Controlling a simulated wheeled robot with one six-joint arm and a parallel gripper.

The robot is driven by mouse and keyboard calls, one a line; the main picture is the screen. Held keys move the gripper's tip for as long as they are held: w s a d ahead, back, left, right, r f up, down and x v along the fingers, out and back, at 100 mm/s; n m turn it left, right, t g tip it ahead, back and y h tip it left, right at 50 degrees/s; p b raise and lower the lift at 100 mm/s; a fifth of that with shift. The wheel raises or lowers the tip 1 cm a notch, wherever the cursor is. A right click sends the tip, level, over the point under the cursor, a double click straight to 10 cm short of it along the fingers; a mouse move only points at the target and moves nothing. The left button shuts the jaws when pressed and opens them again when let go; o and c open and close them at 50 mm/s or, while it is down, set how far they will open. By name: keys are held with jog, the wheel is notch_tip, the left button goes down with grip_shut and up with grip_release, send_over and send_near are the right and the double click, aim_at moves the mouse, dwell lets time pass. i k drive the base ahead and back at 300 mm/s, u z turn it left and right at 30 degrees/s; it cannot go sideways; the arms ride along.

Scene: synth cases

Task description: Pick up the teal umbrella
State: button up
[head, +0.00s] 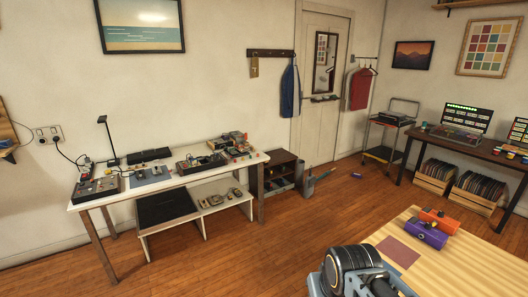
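I cannot make out a teal umbrella anywhere in the head view. Part of my own arm shows at the bottom edge, as a dark round joint with grey-blue links, in front of the wooden table. My gripper's fingers are not visible, so I cannot see whether they hold anything.
A light wooden table (470,262) at the lower right bears purple (426,233) and orange (440,219) objects. A white workbench (165,182) with electronics stands left. A grey can-like object (309,187) stands near a brown shelf (278,160). Wooden floor (290,222) between is mostly clear.

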aim_at(328, 173)
jog(key=u, duration=0.25)
jog(key=i, duration=2.6)
jog(key=z, duration=0.65)
jog(key=i, duration=0.9)
jog(key=z, duration=0.6)
jog(key=i, duration=1.7)
jog(key=z, duration=0.1)
